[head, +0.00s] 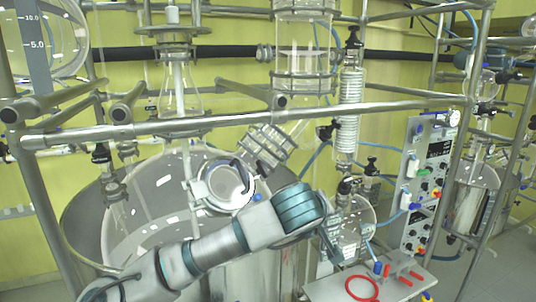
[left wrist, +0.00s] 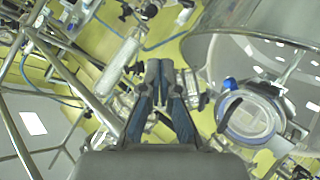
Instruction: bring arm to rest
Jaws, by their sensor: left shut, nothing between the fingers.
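My left arm (head: 205,252) comes in from the bottom left of the head view and reaches right, across the front of the large glass reactor vessel (head: 135,225). My left gripper (head: 332,248) is at its end, close to a small round glass flask (head: 352,222); I cannot tell whether they touch. In the left wrist view the two fingers of the gripper (left wrist: 160,66) come together at their tips, shut and empty. My right gripper is in neither view.
A metal rail (head: 240,122) of the frame crosses above the arm. A round glass port (head: 224,186) is close to the arm; it also shows in the left wrist view (left wrist: 250,117). A control panel (head: 427,180) and a shelf with a red ring (head: 361,287) are at the right.

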